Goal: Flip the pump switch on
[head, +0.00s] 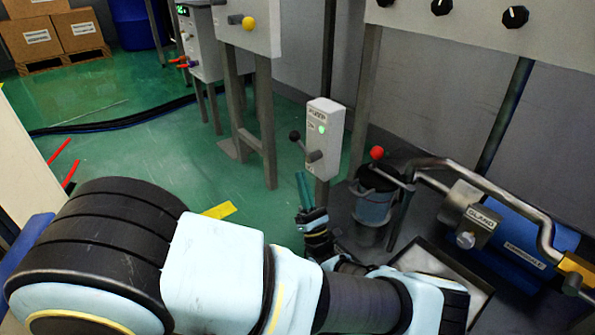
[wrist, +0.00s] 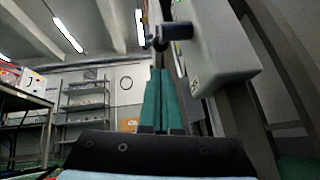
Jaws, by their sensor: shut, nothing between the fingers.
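The pump switch box (head: 327,140) is a pale grey upright box on a post, labelled PUMP, with a green lamp glowing on its face. Its lever (head: 304,146) sticks out from the face toward the left and upward, ending in a dark knob. My gripper (head: 302,175) has teal fingers, pressed together and empty, pointing up just below and left of the box. In the wrist view, the fingers (wrist: 160,72) stand upright below the lever (wrist: 170,34), and the box (wrist: 220,50) is at upper right. A small gap seems to lie between fingertips and lever; contact cannot be told.
A blue pump motor (head: 520,240) with a bent pipe lies at right. A yellow-knobbed panel (head: 248,25) is behind. Green floor at left is mostly free, with dark cables.

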